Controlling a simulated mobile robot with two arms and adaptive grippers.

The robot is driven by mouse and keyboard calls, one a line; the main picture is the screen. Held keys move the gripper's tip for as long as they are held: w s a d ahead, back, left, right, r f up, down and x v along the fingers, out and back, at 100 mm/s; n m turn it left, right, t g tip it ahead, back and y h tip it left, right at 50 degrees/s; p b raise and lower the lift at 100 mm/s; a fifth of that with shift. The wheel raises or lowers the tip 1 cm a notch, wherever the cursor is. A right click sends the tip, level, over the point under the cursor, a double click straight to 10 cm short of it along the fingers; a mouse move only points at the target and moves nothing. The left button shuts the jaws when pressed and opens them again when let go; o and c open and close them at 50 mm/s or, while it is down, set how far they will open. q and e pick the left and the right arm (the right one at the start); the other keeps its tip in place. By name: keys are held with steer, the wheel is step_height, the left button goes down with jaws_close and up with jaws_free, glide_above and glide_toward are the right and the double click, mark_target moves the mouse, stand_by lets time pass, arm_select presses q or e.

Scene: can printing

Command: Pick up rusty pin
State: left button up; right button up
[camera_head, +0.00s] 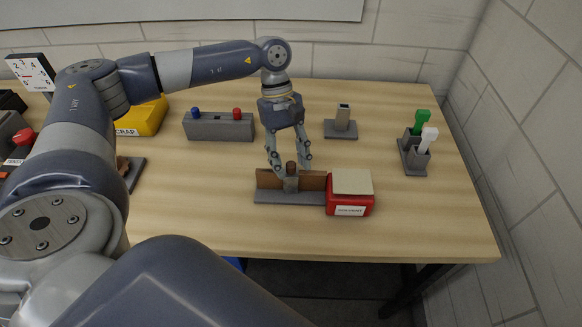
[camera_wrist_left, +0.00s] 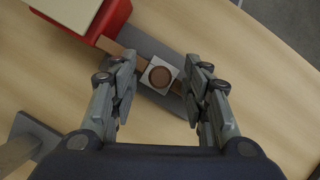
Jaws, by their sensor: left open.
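The rusty pin (camera_head: 291,168) is a short brown cylinder standing upright in a grey block on a grey base (camera_head: 270,197) with a brown back board. In the left wrist view the pin (camera_wrist_left: 160,76) shows from above as a round brown top. My left gripper (camera_head: 290,170) is open and points down over the pin. In the left wrist view its two fingers (camera_wrist_left: 162,85) stand on either side of the pin, with clear gaps and nothing held. My right gripper is not in view.
A red box (camera_head: 349,210) with a tan top stands right beside the pin's base. Behind are a grey block with blue and red knobs (camera_head: 220,128) and a grey stand (camera_head: 341,130). Green and white handled tools (camera_head: 423,125) stand at the right. The table front is clear.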

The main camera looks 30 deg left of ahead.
arm_select(q)
jaws_close()
steer(key=shift+r, duration=0.1)
steer(key=shift+r, duration=0.35)
step_height(320, 180, up, 17)
steer(key=p, duration=0.1)
steer(key=shift+f+p, duration=0.15)
steer(key=shift+p, duration=0.25)
stand_by(0.8)
